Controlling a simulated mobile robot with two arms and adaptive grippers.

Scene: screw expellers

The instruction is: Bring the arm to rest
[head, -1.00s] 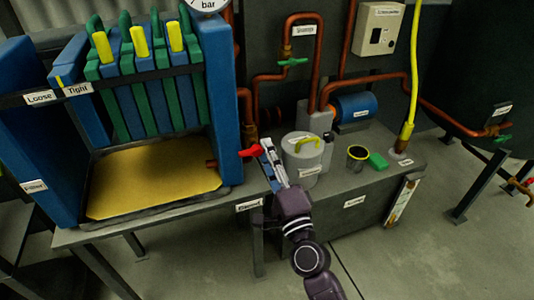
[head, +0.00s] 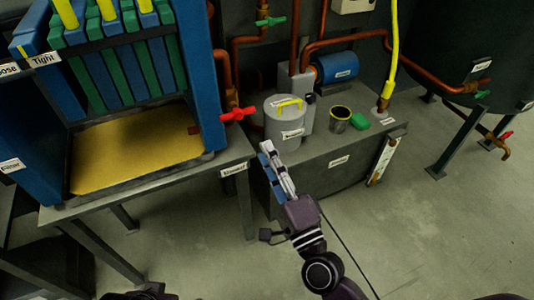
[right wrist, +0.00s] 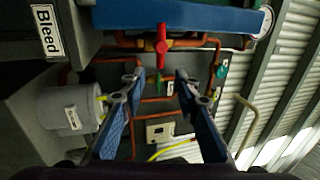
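My right arm reaches up from the bottom of the head view. Its gripper (head: 267,150) is in the air in front of the bench, below and to the right of a red valve handle (head: 238,114). In the right wrist view the two blue-padded fingers (right wrist: 161,84) are apart with nothing between them. The red handle (right wrist: 161,45) shows beyond the fingertips, apart from them. My left gripper is not in view; only a dark piece of my own body shows at the bottom edge.
A filter press with blue and green plates and a yellow tray (head: 135,157) stands at left. A grey lidded pot (head: 285,122), a black cup (head: 340,119) and a green block (head: 361,122) sit on the right bench (head: 320,160). Open floor lies in front.

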